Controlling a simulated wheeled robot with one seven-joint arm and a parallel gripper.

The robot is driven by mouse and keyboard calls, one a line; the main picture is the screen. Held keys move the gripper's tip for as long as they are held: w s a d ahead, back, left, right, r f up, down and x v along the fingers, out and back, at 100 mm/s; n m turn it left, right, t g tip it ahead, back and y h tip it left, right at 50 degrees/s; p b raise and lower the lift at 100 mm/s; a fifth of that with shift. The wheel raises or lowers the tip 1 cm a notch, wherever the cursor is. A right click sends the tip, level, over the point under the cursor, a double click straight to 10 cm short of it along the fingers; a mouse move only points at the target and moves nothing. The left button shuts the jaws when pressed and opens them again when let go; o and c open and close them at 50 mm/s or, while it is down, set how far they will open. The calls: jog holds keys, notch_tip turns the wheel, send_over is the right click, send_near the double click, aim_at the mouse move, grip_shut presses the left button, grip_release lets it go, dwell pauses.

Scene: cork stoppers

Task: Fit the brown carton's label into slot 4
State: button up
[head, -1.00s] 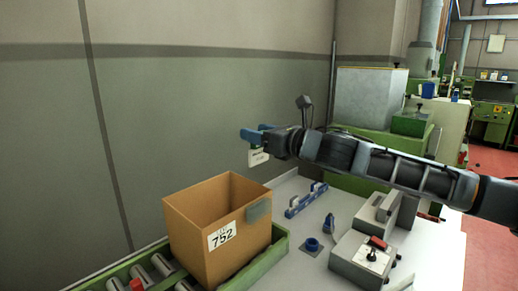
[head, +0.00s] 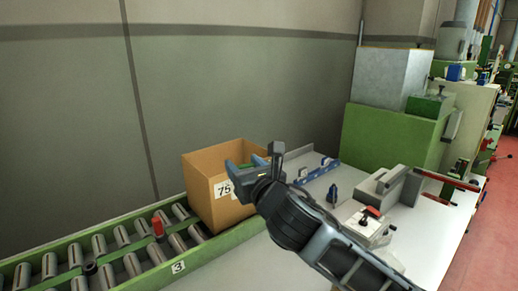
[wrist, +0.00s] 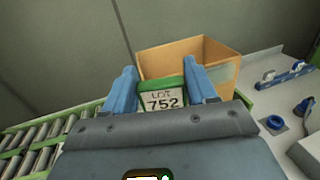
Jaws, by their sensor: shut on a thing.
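My gripper (head: 247,171) has blue fingers and is shut on a green-topped card (wrist: 162,83) with a white face reading "LOT 752". In the wrist view the card sits between my two fingers (wrist: 163,90). The brown carton (head: 200,205) stands open-topped on the green-edged conveyor, with a white label (head: 222,189) showing "75"; the rest is covered. In the head view my gripper overlaps the carton's right part; I cannot tell if they touch. In the wrist view the carton (wrist: 215,65) is beyond the fingers. No slot marked 4 can be made out.
A blue rack (head: 318,172) lies on the white table (head: 240,275). A grey device (head: 365,226) with a red knob stands right.

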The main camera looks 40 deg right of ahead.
jog(key=shift+s+a+f+h, duration=0.15)
jog(key=shift+a+f, duration=0.15)
jog(key=shift+f, duration=0.25)
jog(key=shift+a+f+h, duration=0.15)
jog(key=shift+a+f, duration=0.1)
jog(key=shift+f, duration=0.3)
jog(key=shift+f, duration=0.1)
jog(key=shift+s+a+f+m, duration=0.1)
jog(key=shift+f+m, duration=0.2)
jog(key=shift+f, duration=0.05)
jog(key=shift+a+f, duration=0.15)
jog(key=shift+f, duration=0.15)
jog(key=shift+s+a+f, duration=0.1)
jog(key=shift+a+f, duration=0.05)
jog(key=shift+f+h, duration=0.1)
jog(key=shift+h, duration=0.2)
